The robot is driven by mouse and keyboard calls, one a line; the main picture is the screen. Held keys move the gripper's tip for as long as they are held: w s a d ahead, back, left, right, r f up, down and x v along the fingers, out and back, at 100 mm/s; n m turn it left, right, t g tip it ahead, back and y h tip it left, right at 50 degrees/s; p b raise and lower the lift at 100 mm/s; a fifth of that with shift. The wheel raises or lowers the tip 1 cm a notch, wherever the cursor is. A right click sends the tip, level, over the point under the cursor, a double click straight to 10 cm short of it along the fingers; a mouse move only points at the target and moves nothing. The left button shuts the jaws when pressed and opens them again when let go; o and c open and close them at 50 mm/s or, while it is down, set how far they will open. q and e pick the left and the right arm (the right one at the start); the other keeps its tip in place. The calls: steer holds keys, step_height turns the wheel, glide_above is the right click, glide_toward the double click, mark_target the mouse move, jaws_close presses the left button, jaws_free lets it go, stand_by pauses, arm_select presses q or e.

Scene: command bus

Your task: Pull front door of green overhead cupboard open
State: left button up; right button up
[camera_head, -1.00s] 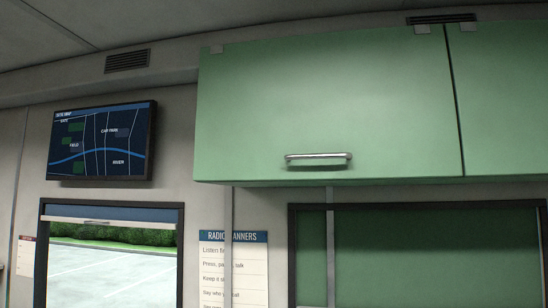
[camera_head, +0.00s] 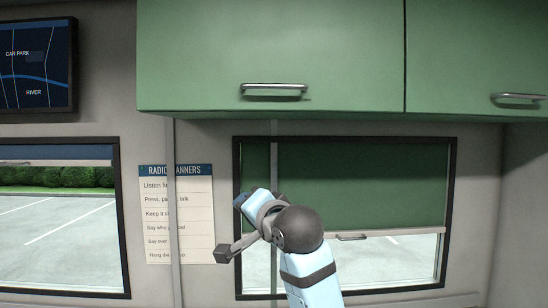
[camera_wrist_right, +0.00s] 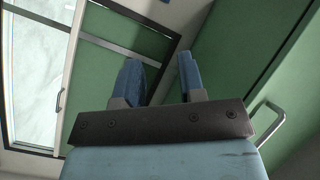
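The green overhead cupboard (camera_head: 270,50) hangs at the top of the head view. Its front door is shut and has a metal bar handle (camera_head: 273,89) near the lower edge. My right arm rises from the bottom of the head view, with its hand in front of the window and below the handle. In the right wrist view my right gripper (camera_wrist_right: 160,78) is open, with two blue fingers apart and nothing between them. A bar handle (camera_wrist_right: 270,120) on a green panel shows at the lower right there, beside the gripper and not between the fingers. My left gripper is not in view.
A second green door (camera_head: 470,60) with its own handle adjoins on the right. Below are a window (camera_head: 440,262) with a partly lowered green blind and a radio manners notice (camera_head: 178,215). A wall screen (camera_head: 36,65) hangs at the left.

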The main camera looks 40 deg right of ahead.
steer(key=s+d+r+m+t+h, duration=0.1)
steer(key=s+r+m, duration=0.15)
steer(key=r, duration=0.35)
steer(key=s+d+r+m, duration=0.1)
steer(key=s+r, duration=0.2)
steer(key=r, duration=0.3)
steer(key=m+t+h, duration=0.1)
steer(key=m, duration=0.3)
glide_toward(278, 86)
steer(key=p+x, duration=0.4)
steer(key=x, duration=0.5)
steer(key=shift+w+d, duration=0.1)
steer(key=shift+w, duration=0.1)
steer(key=shift+w+p, duration=0.35)
steer(key=shift+w, duration=0.15)
steer(key=shift+d, duration=0.1)
steer(key=shift+c, duration=0.9)
jaws_close()
